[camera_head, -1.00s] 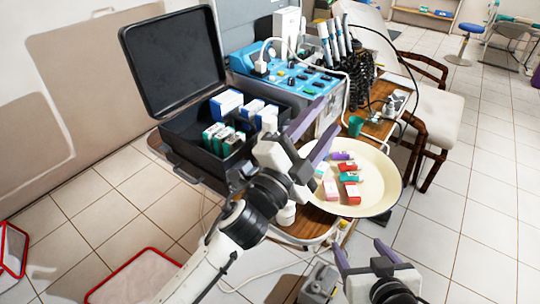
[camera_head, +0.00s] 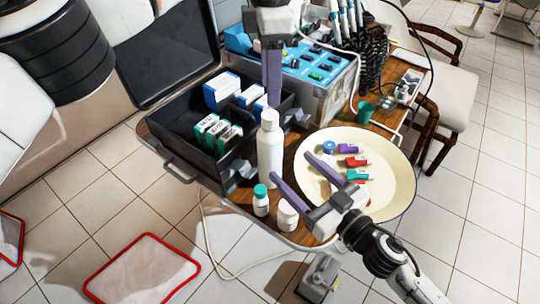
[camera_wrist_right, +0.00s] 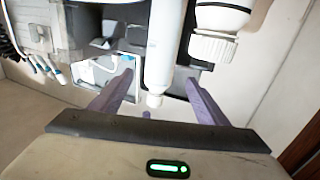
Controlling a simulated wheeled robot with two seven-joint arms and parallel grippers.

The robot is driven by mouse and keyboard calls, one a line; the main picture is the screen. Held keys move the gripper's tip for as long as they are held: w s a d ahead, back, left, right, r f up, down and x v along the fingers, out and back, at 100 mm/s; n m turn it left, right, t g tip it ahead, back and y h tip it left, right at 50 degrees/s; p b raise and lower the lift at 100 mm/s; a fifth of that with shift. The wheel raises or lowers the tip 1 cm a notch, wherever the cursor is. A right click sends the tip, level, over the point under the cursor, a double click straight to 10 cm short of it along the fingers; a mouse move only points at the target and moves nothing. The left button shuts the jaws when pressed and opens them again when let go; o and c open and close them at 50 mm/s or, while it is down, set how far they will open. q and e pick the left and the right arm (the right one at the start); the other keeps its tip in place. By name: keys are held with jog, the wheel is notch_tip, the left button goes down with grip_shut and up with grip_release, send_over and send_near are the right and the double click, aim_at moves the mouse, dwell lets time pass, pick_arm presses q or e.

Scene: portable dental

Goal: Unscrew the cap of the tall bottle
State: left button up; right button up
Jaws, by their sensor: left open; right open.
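The tall white bottle (camera_head: 270,155) stands upright at the table's near left edge, its white cap (camera_head: 269,118) on top. My left gripper (camera_head: 273,100) is open above the bottle, fingers pointing down with tips close to the cap; I cannot tell if they touch it. My right gripper (camera_head: 291,167) is open and empty to the right of the bottle, fingers pointing towards it. In the right wrist view, the bottle (camera_wrist_right: 159,50) appears upside down, in line with the gap between the right fingers, its cap (camera_wrist_right: 155,100) lowest.
A small green-capped bottle (camera_head: 261,205) and a short white bottle (camera_head: 287,217) stand close in front. A round cream tray (camera_head: 395,190) with several small coloured items lies under the right gripper. An open black case (camera_head: 185,155) is at left, a blue device (camera_head: 320,70) behind.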

aim_at(278, 153)
pick_arm(q)
jog(key=shift+a+r, duration=0.1)
jog(key=shift+a, duration=0.05)
pick_arm(e)
jog(key=x, duration=1)
jog(key=shift+c, duration=0.5)
